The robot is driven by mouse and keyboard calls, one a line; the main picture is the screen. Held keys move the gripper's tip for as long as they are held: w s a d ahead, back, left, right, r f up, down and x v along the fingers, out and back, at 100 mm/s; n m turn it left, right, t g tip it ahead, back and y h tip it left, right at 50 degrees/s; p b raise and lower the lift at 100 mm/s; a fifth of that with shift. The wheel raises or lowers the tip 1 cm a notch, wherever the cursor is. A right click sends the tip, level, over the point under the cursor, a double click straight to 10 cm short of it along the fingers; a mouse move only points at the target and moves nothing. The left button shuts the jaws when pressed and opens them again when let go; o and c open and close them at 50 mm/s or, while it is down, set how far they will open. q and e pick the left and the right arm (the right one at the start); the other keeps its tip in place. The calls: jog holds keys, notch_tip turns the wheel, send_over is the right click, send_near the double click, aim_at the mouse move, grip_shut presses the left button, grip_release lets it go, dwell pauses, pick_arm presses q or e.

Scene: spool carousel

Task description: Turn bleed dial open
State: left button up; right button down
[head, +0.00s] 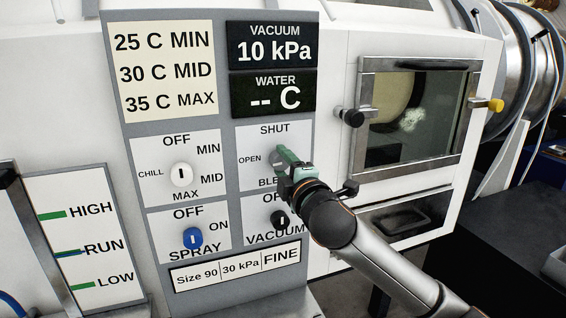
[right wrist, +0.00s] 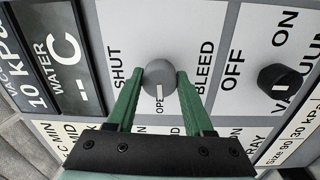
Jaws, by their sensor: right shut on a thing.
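The bleed dial is a round grey knob (right wrist: 160,76) in the right wrist view, on a white plate marked SHUT, OPEN and BLEED. A small white mark on the knob lies on the side toward the OPEN label. My right gripper (right wrist: 159,88) has its two green fingers on either side of the knob, shut on it. In the head view my right gripper (head: 284,160) reaches the bleed plate (head: 245,142) and hides most of the dial. My left gripper is not in view.
A white chill dial (head: 181,174), a blue spray dial (head: 193,238) and a black vacuum dial (head: 279,219) are close by. The vacuum display (head: 272,46) reads 10 kPa.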

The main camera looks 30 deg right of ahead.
jog(key=shift+m, duration=0.5)
jog(key=shift+c, duration=1.4)
grip_release()
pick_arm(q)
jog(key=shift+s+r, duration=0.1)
